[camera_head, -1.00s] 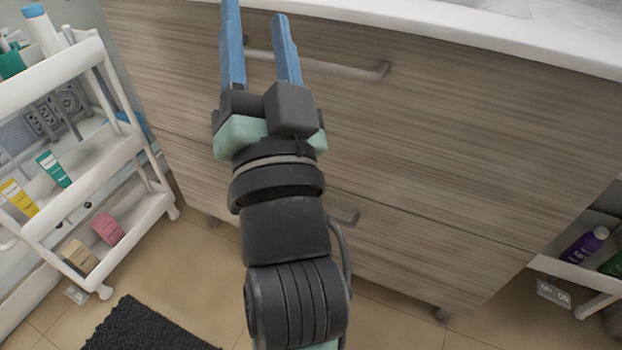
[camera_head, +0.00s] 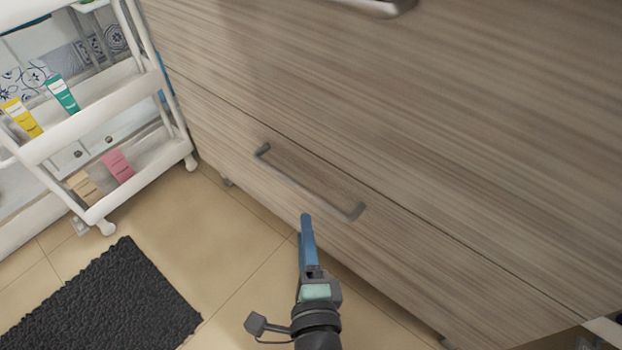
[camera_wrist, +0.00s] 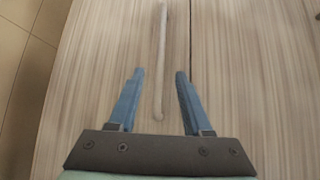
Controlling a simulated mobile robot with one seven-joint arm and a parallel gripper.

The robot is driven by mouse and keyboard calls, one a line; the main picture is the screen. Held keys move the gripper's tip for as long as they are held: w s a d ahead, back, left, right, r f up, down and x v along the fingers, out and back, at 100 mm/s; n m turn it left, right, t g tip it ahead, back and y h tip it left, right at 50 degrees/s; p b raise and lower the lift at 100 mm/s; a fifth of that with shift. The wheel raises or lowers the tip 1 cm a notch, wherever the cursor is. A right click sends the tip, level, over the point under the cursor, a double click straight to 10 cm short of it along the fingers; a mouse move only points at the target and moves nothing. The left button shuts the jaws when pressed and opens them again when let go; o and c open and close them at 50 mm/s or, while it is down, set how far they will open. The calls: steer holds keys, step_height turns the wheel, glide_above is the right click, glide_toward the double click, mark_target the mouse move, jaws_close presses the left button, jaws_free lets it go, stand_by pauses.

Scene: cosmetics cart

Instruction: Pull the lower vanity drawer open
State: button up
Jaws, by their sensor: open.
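The lower vanity drawer (camera_head: 400,231) has a wood-grain front and stands closed below the upper drawer. Its grey bar handle (camera_head: 308,184) runs along the front in the head view. In the wrist view the handle (camera_wrist: 160,62) runs lengthwise ahead of my gripper, with its near end between the lines of the two fingers. My gripper (camera_head: 306,217) has blue fingers and is just in front of the drawer, near the right half of the handle. The fingers (camera_wrist: 159,72) are apart and nothing is gripped. Contact with the handle cannot be told.
The upper drawer (camera_head: 420,90) with its own handle (camera_head: 375,7) is above. A white cart (camera_head: 100,115) with tubes and boxes stands at the left. A black mat (camera_head: 105,305) lies on the tiled floor, which is otherwise clear in front of the drawer.

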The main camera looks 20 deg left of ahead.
mark_target(298, 190)
steer(key=b+x, duration=0.3)
steer(key=x, duration=0.9)
steer(key=shift+a+b, duration=0.15)
steer(key=shift+b, duration=0.2)
jaws_close()
stand_by(0.9)
